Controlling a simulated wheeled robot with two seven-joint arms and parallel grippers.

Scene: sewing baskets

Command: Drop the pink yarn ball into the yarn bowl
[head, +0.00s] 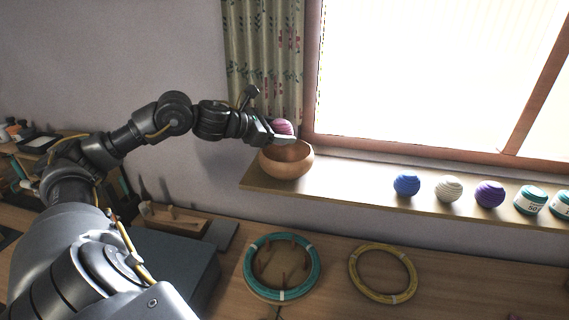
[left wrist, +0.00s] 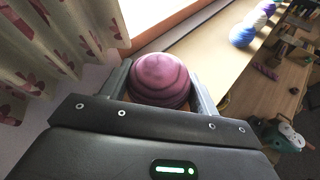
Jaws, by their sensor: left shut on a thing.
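The pink yarn ball (head: 283,127) is held by my left gripper (head: 284,138), over the yarn bowl. In the left wrist view the ball (left wrist: 160,79) sits between the two fingers of the left gripper (left wrist: 160,85), one on each side. The yarn bowl (head: 286,163) is a round wooden bowl at the left end of the window sill. The gripper and ball cover part of its far rim in the head view. In the left wrist view the bowl is mostly hidden behind the ball and gripper. My right gripper is not in view.
A curtain (head: 262,60) hangs behind the bowl. Teal (head: 313,270) and yellow (head: 383,297) hoops lie on the table below.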

